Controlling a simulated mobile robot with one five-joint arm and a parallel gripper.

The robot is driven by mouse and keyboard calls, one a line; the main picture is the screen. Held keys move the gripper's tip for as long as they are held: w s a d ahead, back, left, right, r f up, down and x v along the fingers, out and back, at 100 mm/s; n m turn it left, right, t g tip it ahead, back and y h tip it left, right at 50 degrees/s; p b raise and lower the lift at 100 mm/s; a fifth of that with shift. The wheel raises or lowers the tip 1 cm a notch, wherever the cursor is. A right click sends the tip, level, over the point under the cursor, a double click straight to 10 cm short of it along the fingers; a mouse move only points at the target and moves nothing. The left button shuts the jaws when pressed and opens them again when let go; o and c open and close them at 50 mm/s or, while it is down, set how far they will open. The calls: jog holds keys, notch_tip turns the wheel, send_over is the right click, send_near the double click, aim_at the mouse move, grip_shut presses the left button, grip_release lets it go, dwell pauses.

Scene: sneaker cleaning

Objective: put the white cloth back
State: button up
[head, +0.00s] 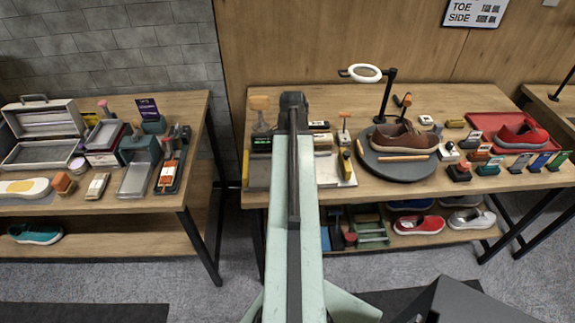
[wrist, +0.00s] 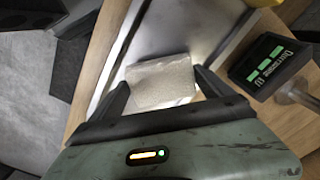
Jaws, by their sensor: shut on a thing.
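The white cloth (wrist: 161,82) is a pale, folded, block-like piece in the wrist view. My gripper (wrist: 163,88) has one dark finger on each side of it and is shut on it. The cloth is over a smooth pale grey tray (wrist: 205,28); I cannot tell whether it touches the tray.
A dark box with green bars (wrist: 268,66) stands right of my gripper in the wrist view. In the head view a brown shoe (head: 408,138) rests on a round grey turntable (head: 395,172) to the right. Small blocks and brushes crowd the table (head: 262,98).

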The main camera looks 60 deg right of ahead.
notch_tip(320, 180, down, 2)
jog(key=shift+f+b, duration=0.15)
jog(key=shift+b, duration=0.3)
jog(key=shift+w+a+r, duration=0.1)
jog(key=shift+r, duration=0.2)
jog(key=shift+c, duration=0.7)
jog(key=o, duration=1.1)
jog(key=shift+f, duration=0.1)
jog(key=shift+c, duration=0.2)
notch_tip(320, 180, up, 12)
jog(key=p, duration=1.2)
